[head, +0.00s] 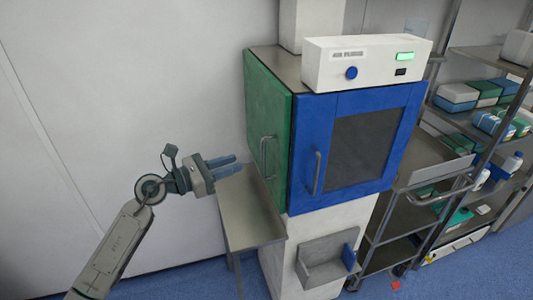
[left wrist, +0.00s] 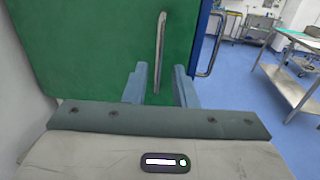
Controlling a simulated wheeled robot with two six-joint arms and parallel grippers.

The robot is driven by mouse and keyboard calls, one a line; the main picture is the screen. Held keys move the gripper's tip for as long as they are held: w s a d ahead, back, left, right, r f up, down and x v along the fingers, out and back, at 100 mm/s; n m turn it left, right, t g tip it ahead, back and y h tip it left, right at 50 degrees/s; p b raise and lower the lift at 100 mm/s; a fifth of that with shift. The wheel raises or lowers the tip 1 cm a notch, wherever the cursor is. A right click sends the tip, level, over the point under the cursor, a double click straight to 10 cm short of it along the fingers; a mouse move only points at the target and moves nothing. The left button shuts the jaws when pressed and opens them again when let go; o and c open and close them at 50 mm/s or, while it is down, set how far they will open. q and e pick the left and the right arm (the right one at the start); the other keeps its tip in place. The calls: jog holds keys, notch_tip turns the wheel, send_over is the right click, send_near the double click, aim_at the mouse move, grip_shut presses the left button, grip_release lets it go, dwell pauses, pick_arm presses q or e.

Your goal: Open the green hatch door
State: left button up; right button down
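The green hatch door (head: 268,118) is on the left side of the cabinet and looks closed. It fills much of the left wrist view (left wrist: 90,50). Its upright metal handle (head: 266,155) is near the door's right edge. In the left wrist view the handle (left wrist: 160,50) stands ahead of the fingers, in line with the gap between them. My left gripper (head: 234,166) is left of the handle and apart from it. Its two blue fingers (left wrist: 160,85) are spread with nothing between them. My right gripper is in neither view.
A blue door with a dark window (head: 368,148) and its own handle (head: 316,172) adjoins the green door. A metal side table (head: 245,215) stands below the green door. A control box (head: 365,64) sits on top. Wire shelves and a cart (head: 425,180) are at right.

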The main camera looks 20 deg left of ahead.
pick_arm(q)
jog(key=p, duration=0.4)
send_over(263, 174)
jog(key=a, duration=0.1)
jog(key=shift+w+d, duration=0.3)
jog(key=shift+d, duration=0.2)
grip_shut()
